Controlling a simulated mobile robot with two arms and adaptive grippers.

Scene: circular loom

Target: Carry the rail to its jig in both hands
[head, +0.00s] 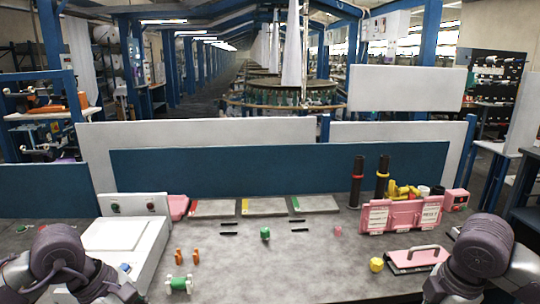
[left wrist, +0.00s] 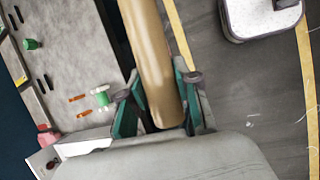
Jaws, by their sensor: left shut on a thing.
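A long tan, rounded bar (left wrist: 150,45), which I take to be the rail, shows in the left wrist view. My left gripper (left wrist: 162,102) has its green-padded fingers on either side of it and is shut on it. The bar runs up out of the picture along the worktable's front edge, so its far end is hidden. The bar does not show in the head view, where only my two forearms come in at the bottom corners. My right gripper is not in view. I cannot tell for certain which fixture is the jig; short black strips (head: 299,230) lie mid-table.
The grey worktable (head: 270,275) carries a green-and-white spool (head: 179,284), orange pegs (head: 180,256), a green piece (head: 265,233), a yellow knob (head: 376,264), a pink handled plate (head: 415,260) and a white box (head: 122,245). A blue panel (head: 270,172) stands behind. The front middle is clear.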

